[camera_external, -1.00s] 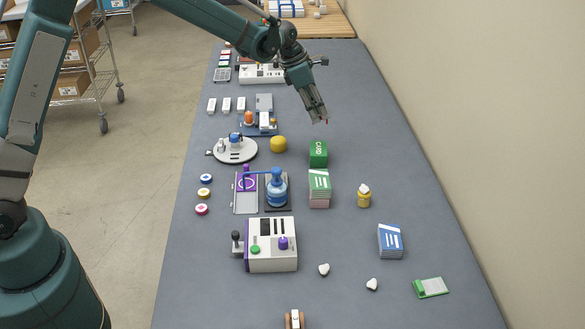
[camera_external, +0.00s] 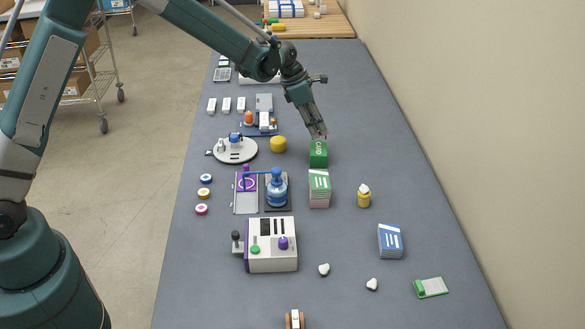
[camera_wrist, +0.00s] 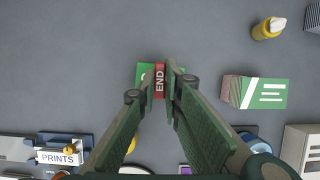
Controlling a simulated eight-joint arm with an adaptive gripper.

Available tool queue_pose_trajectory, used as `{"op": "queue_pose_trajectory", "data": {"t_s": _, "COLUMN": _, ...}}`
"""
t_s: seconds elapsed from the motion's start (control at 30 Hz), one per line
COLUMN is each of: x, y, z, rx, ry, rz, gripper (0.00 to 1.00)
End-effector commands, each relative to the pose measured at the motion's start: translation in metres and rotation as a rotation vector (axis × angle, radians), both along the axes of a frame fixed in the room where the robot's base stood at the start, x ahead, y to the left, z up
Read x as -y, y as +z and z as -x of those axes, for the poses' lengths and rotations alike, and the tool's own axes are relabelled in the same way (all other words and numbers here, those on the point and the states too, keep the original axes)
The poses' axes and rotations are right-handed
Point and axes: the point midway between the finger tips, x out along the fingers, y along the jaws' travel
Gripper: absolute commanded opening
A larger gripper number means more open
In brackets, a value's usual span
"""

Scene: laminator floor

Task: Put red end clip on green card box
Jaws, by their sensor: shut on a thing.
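The red end clip (camera_wrist: 159,82), marked END, is held between the fingers of my gripper (camera_wrist: 161,70) in the wrist view. The green card box (camera_external: 318,154) stands on the grey table, and my gripper (camera_external: 319,136) is right above it in the external view. In the wrist view the green card box (camera_wrist: 144,73) shows behind the clip and fingers, mostly hidden by them. The clip is over the box top; I cannot tell whether they touch. In the external view the clip is too small to make out.
A stack of green-and-white cards (camera_external: 319,188) stands just in front of the box. A yellow round object (camera_external: 278,144) is to its left, and a yellow bottle (camera_external: 364,196) is to the right. The table right of the box is clear.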

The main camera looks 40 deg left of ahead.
Motion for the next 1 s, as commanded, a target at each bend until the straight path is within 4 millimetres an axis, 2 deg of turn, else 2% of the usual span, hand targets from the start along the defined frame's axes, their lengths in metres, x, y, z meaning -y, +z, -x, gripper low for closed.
{"op": "queue_pose_trajectory", "data": {"t_s": 0.17, "x": 0.0, "y": -0.01, "z": 0.0, "rx": 0.0, "ry": 0.0, "rz": 0.0, "gripper": 0.03}}
{"op": "queue_pose_trajectory", "data": {"t_s": 0.4, "x": 0.0, "y": -0.034, "z": 0.0, "rx": 0.0, "ry": 0.0, "rz": 0.0, "gripper": 0.03}}
{"op": "queue_pose_trajectory", "data": {"t_s": 0.93, "x": 0.0, "y": -0.041, "z": 0.0, "rx": 0.0, "ry": 0.0, "rz": 0.0, "gripper": 0.03}}
{"op": "queue_pose_trajectory", "data": {"t_s": 1.0, "x": 0.0, "y": -0.041, "z": 0.0, "rx": 0.0, "ry": 0.0, "rz": 0.0, "gripper": 0.16}}
